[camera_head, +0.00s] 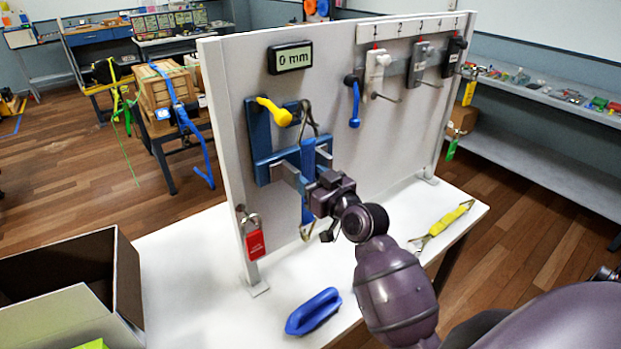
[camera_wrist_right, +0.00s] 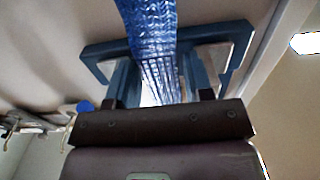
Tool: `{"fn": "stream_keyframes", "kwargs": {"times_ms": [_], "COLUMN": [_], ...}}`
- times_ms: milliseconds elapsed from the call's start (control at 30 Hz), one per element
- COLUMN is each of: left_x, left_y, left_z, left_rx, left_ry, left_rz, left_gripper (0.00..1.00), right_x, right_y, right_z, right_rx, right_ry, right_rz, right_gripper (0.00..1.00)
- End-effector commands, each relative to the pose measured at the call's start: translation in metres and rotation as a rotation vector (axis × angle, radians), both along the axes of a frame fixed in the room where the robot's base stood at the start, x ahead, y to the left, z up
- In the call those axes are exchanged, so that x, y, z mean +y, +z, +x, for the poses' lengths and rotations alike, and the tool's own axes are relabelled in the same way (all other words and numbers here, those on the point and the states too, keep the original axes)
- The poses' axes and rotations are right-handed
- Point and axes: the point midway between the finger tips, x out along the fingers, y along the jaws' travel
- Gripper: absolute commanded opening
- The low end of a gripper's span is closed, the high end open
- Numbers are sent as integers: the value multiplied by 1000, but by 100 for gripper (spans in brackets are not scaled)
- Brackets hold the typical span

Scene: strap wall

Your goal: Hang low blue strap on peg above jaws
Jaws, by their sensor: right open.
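A blue strap (camera_head: 308,160) hangs upright in front of the blue clamp frame (camera_head: 259,135) on the grey panel. Its metal hook (camera_head: 308,118) is at the top, above the jaws (camera_head: 288,172); I cannot tell whether it rests on a peg, and no separate peg shows clearly. A lower metal hook (camera_head: 307,231) hangs at its bottom end. My right gripper (camera_head: 318,190) is at the strap's lower half, level with or just below the jaws, and open. In the wrist view the strap (camera_wrist_right: 150,35) runs between the open fingers (camera_wrist_right: 158,100). My left gripper is not in view.
A yellow lever (camera_head: 274,111) and a display reading 0 mm (camera_head: 290,57) are on the panel. A red padlock (camera_head: 253,240) hangs at its left edge. A blue piece (camera_head: 314,312) and a yellow strap (camera_head: 447,222) lie on the white table. An open box (camera_head: 125,275) stands left.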

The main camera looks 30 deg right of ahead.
Motion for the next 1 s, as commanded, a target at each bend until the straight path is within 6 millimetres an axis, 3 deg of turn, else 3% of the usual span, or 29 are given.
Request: {"fn": "stream_keyframes", "kwargs": {"times_ms": [600,1000], "left_x": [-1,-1], "left_y": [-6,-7], "left_z": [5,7], "left_rx": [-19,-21], "left_ry": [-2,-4], "left_rz": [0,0], "left_gripper": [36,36], "right_x": [-7,-8], "right_y": [-3,-1], "right_z": [-91,-107], "right_rx": [3,1], "right_ry": [-1,0], "right_rz": [-2,0], "right_gripper": [66,66]}}
